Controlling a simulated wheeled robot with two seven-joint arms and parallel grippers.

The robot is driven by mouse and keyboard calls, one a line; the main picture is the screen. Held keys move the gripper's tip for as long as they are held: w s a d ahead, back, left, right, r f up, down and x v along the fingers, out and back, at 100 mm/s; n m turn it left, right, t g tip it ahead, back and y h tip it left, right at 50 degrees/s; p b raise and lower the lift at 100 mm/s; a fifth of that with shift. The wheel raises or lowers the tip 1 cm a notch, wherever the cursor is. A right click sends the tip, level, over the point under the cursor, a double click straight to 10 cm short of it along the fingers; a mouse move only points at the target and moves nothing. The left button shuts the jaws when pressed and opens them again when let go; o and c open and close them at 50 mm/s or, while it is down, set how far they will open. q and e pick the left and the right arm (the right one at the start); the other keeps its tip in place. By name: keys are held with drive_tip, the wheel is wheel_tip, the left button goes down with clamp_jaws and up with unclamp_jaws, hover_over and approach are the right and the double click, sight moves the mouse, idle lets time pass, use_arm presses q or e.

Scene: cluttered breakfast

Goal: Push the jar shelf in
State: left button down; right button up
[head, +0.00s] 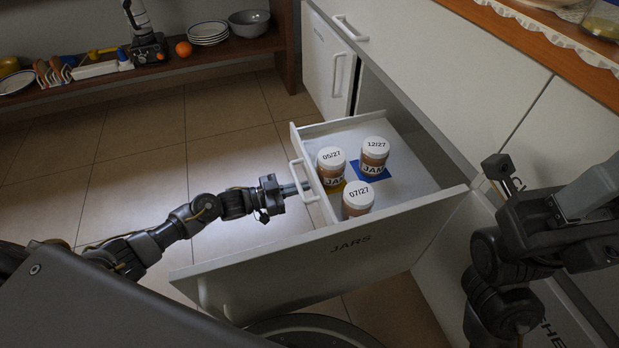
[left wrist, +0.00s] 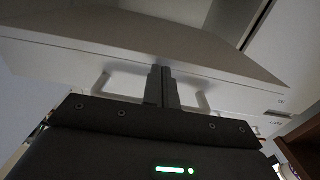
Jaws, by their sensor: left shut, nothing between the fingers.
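The white jar shelf (head: 345,240), lettered JARS on its side, stands pulled out of the cabinet. It holds three white-lidded jam jars: 05/27 (head: 331,166), 12/27 (head: 374,155) and 07/27 (head: 357,199). The 12/27 jar is by a blue square (head: 367,172); a yellow patch shows by the 05/27 jar. My left gripper (head: 303,186) is shut and empty, its tips at the shelf's front panel by the white handle (head: 298,176). In the left wrist view the shut fingers (left wrist: 163,80) point at the panel between the handle's two ends; contact is unclear. My right gripper (head: 499,170) is near the counter.
A wooden counter (head: 540,45) runs along the right above white cabinet fronts. A low wooden shelf (head: 180,62) at the back left holds bowls, plates and an orange (head: 184,49). The tiled floor (head: 130,150) left of the jar shelf is clear.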

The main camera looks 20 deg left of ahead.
use_arm(q)
drive_tip(key=shift+w+d, duration=0.25)
drive_tip(key=shift+d, duration=0.05)
drive_tip(key=shift+w+d, duration=0.25)
drive_tip(key=shift+d, duration=0.15)
